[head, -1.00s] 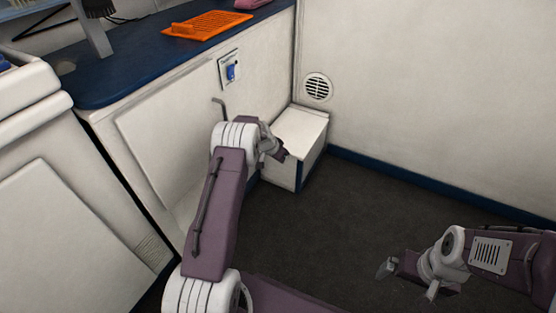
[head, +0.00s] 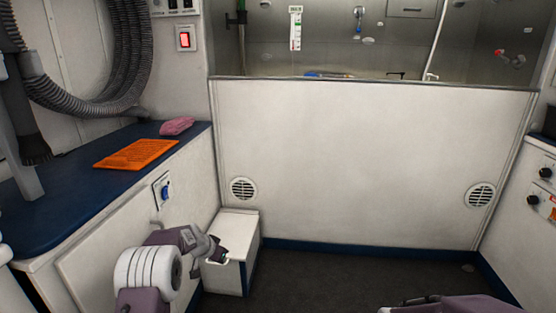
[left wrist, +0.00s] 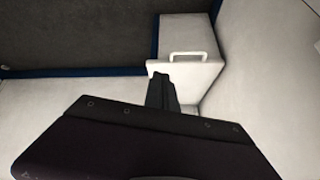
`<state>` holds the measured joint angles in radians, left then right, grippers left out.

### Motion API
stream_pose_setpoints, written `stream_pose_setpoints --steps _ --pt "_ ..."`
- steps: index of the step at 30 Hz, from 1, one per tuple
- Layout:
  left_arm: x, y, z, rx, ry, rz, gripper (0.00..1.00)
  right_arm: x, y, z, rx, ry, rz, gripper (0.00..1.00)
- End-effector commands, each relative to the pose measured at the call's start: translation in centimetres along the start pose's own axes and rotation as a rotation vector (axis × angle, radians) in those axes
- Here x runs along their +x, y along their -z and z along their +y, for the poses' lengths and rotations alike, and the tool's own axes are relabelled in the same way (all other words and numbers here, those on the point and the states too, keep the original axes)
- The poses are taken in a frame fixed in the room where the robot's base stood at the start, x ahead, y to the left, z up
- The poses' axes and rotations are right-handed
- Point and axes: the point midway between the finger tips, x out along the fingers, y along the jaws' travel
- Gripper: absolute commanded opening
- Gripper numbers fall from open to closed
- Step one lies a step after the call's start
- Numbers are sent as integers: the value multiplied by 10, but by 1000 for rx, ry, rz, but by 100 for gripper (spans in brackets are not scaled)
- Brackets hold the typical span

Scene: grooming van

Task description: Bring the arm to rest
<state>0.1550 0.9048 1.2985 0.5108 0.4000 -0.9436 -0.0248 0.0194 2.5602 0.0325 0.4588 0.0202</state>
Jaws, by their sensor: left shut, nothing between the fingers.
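My left arm comes in from the lower left in the head view, bent at a grey-and-white joint. Its gripper (head: 219,254) is in front of the white step box, beside the counter's side panel. In the left wrist view the dark fingers (left wrist: 160,91) are together with nothing between them. They point toward the box with the handle (left wrist: 187,56); whether they touch it I cannot tell. Of my right arm only a purple link shows at the bottom right of the head view; its gripper is out of frame.
The blue counter (head: 62,188) at left holds an orange mat (head: 136,154) and a pink item (head: 177,126). The white step box (head: 238,226) stands by the vented white tub wall (head: 350,160). Dark floor (head: 350,274) is clear in the middle.

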Motion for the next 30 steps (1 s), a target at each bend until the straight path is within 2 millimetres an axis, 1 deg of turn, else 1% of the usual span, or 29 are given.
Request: stream_pose_setpoints --steps 1,2,3,4,5,6,8,9,11,12,13,14,15,17,18,20,21,22,23,24,26,29,30 --pt "-62 38 11 44 -2 18 0 -38 4 -1 0 0 1 100" --pt "-89 47 21 68 -7 16 0 -48 5 -1 0 0 1 100" --pt "-124 53 35 87 -15 7 0 -63 7 -1 0 0 1 100" --pt "-149 54 47 95 -22 -6 0 -73 8 -1 0 0 1 100" --pt "-174 50 58 97 -29 -23 0 -82 9 -2 0 0 1 100" --pt "-203 40 74 91 -40 -51 0 -93 10 -2 0 0 1 100" --pt "-238 17 94 67 -52 -101 0 -106 11 -2 0 0 1 100" --pt "-257 -2 106 45 -58 -137 0 -112 12 -2 0 0 1 100" --pt "-278 -33 121 7 -63 -193 0 -118 12 -2 0 0 1 100" --pt "-288 -54 129 -21 -64 -231 0 -120 12 -2 0 0 1 100" --pt "-295 -70 134 -42 -64 -260 0 -121 13 -2 0 0 1 100" --pt "-300 -86 139 -65 -62 -288 0 -122 13 -2 0 0 1 100" --pt "-306 -107 144 -98 -59 -328 0 -122 13 -2 0 0 1 100" --pt "-310 -140 152 -151 -53 -392 0 -119 12 -2 0 0 1 100" --pt "-313 -160 156 -189 -47 -439 0 -118 12 -2 0 0 0 100" --pt "-318 -189 162 -266 -28 -510 0 -118 12 -2 0 0 0 100" --pt "-319 -189 161 -344 -1 -515 0 -118 12 -2 0 0 0 100" --pt "-326 -183 160 -396 12 -513 0 -127 13 -2 0 0 -1 100" --pt "-344 -170 157 -388 9 -511 0 -149 15 -3 0 0 -1 100" --pt "-356 -161 155 -385 8 -511 0 -164 17 -3 0 0 0 100" --pt "-372 -150 153 -385 8 -511 0 -183 19 -4 0 0 2 100" --pt "-400 -130 150 -385 8 -511 0 -219 23 -4 0 0 1 100" --pt "-413 -121 148 -385 8 -511 0 -234 24 -5 0 0 1 100"
